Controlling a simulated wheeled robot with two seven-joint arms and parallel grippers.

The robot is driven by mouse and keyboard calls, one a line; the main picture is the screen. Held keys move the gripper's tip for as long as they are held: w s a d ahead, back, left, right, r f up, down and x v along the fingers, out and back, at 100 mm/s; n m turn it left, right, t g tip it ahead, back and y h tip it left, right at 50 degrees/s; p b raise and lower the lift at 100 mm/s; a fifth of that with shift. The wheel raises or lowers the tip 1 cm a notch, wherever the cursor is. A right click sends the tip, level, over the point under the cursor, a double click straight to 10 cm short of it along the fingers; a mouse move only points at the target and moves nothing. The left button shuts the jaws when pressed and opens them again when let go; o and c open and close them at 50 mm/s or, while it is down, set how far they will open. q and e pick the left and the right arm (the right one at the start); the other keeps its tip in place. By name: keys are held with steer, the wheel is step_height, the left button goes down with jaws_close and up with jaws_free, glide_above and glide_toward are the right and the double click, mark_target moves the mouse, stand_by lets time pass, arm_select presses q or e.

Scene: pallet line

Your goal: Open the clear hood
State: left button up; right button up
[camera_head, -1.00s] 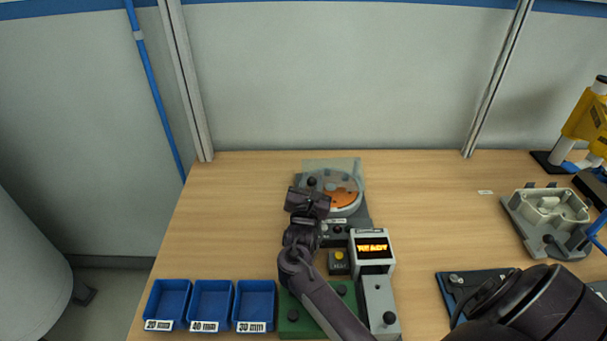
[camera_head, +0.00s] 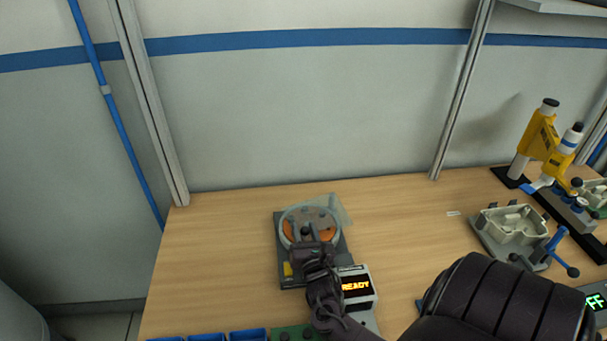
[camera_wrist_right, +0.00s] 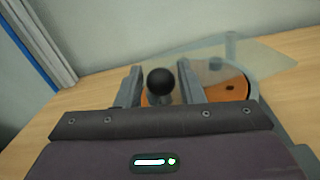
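The clear hood (camera_head: 340,208) is a see-through plate over a round grey-rimmed fixture with an orange disc (camera_head: 322,236) on a dark base. It also shows in the right wrist view (camera_wrist_right: 262,56). A black ball knob (camera_wrist_right: 160,81) stands at the hood's near side. My right gripper (camera_wrist_right: 160,75) has its two fingers apart, one on each side of the knob, with a small gap visible. In the head view my right gripper (camera_head: 308,243) is just in front of the fixture and hides its near part. Whether the fingers touch the knob is unclear. My left gripper is not in view.
A display box reading READY (camera_head: 357,285) stands right of my right gripper. Blue bins (camera_head: 205,337) lie at the front left edge. A grey fixture (camera_head: 511,226) and a yellow tool (camera_head: 541,140) stand at right. The table left of the hood is clear.

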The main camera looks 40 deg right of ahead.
steer(key=shift+o, duration=0.6)
step_height(320, 180, up, 20)
steer(key=b, duration=0.2)
